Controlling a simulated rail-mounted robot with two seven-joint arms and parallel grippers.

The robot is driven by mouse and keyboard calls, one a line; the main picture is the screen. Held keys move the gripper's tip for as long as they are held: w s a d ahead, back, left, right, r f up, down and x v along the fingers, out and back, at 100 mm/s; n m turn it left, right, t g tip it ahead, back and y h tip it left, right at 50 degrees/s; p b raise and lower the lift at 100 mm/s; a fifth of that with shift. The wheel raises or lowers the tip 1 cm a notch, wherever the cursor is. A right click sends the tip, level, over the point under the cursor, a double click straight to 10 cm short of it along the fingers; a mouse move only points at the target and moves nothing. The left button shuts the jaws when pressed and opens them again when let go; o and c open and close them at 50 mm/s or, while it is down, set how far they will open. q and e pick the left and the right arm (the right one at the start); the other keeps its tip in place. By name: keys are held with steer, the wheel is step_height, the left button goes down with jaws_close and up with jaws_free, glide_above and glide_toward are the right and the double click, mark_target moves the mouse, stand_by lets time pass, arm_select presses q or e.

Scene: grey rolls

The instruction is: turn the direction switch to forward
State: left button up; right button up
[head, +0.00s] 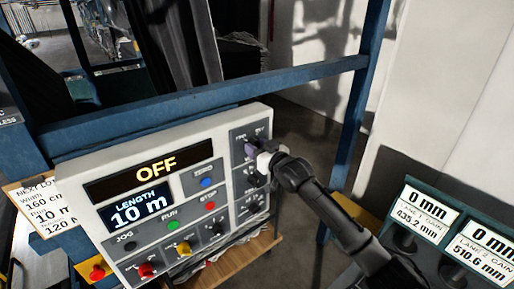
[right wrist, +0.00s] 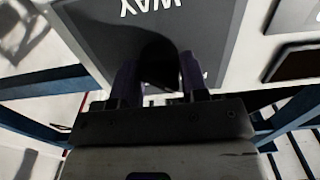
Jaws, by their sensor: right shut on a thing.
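A light grey control panel (head: 160,190) shows OFF and LENGTH 10 m on its screens. The direction switch is largely covered by my right gripper (head: 254,151) at the top of the panel's right-hand column. In the right wrist view, a black knob (right wrist: 159,62) stands between the two fingers of the right gripper (right wrist: 159,82). The gripper is shut on this knob. Its exact pointing direction is hard to tell. Part of an upside-down label ending in WAY shows on the dark plate (right wrist: 215,30). My left gripper is not in view.
More black knobs (head: 253,206) sit below on the same column. Gain displays (head: 427,212) stand at the right.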

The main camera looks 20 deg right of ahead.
stand_by(0.3)
steer(key=o, duration=0.9)
steer(key=shift+b+v, duration=1.85)
steer(key=shift+v, duration=5.1)
